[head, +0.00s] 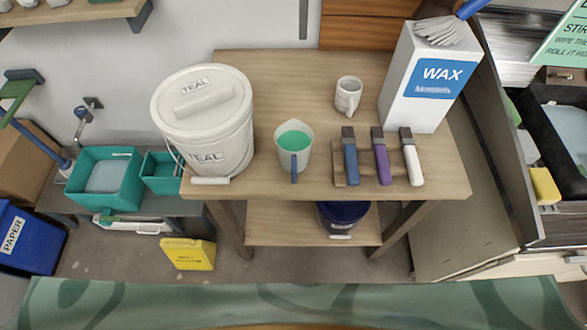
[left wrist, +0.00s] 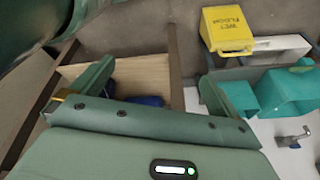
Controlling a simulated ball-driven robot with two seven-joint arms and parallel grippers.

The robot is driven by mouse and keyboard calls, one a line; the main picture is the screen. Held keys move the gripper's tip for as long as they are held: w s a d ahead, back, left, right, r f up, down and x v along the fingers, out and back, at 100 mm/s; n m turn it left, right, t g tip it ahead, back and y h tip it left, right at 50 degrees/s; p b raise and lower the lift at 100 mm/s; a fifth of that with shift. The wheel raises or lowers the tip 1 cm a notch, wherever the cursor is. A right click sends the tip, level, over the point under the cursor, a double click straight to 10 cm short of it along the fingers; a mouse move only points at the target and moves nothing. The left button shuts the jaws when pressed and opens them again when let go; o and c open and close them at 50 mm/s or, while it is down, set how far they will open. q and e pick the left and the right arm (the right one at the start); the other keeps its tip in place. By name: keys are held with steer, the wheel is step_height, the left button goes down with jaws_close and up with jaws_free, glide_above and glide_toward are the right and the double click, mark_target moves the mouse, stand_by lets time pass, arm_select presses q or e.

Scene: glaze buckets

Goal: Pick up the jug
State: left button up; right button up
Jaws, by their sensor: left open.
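The jug (head: 305,158) is pale, with teal liquid inside and a blue handle towards me. It stands upright on the wooden table (head: 325,194) in the head view, just right of the large white TEAL bucket (head: 225,125). My left gripper (left wrist: 155,70) shows only in the left wrist view, its two green fingers spread with nothing held between them. Beyond the fingers are a wooden shelf and part of a blue tub. The jug is not in the left wrist view. My right gripper is in neither view.
A mug (head: 347,97) stands behind the jug. Several brushes (head: 381,160) lie on a rest to its right, and a WAX box (head: 427,80) is at the back right. A dark blue tub (head: 342,216) sits on the lower shelf. A yellow sign (head: 188,254) stands on the floor.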

arm_select(q)
steer(key=w+d+r+t+h+b, duration=0.15)
steer(key=w+d+r, duration=0.25)
steer(key=w+r, duration=0.4)
steer(key=w+d+r+t+h, duration=0.1)
steer(key=w+d+r+t, duration=0.2)
steer(key=w+d+r, duration=0.35)
steer(key=w+d+r+t+h, duration=0.1)
steer(key=w+d+r+t, duration=0.1)
steer(key=r, duration=1.1)
steer(key=w+d+r+t+h, duration=0.1)
steer(key=w+d+r+t, duration=0.15)
steer(key=r, duration=0.95)
steer(key=b, duration=0.3)
glide_toward(300, 131)
steer(key=b+x, duration=0.1)
steer(key=x, duration=0.3)
steer(key=shift+w+d+f+b, duration=0.1)
steer(key=shift+w+b, duration=0.2)
steer(key=shift+b, duration=0.1)
steer(key=shift+s, duration=0.1)
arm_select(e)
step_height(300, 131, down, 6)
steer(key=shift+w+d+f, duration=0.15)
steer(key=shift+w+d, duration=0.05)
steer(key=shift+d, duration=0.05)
